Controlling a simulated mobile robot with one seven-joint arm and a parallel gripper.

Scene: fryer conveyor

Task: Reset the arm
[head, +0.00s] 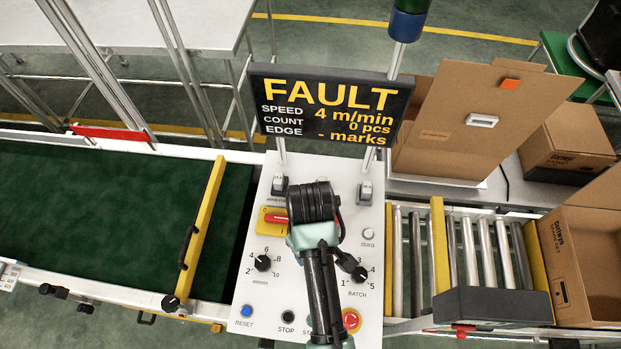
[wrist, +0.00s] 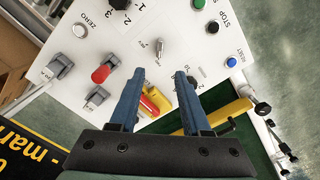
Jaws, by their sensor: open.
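My gripper (wrist: 159,76) is open in the wrist view. Its two blue fingers point at the white control panel (wrist: 60,95) with nothing between the tips. In the head view my dark wrist (head: 314,203) and arm lie over the middle of the panel (head: 257,295) and hide part of it; the fingers cannot be made out there. A yellow switch plate with a red handle (head: 272,219) sits left of the wrist. A blue RESET button (head: 246,312) is at the panel's lower left.
The display (head: 330,108) reading FAULT stands behind the panel. A green belt (head: 100,205) with a yellow bar (head: 200,225) lies left. Rollers (head: 484,250) and cardboard boxes (head: 590,255) are right. A red stop button (head: 351,320) is near my arm.

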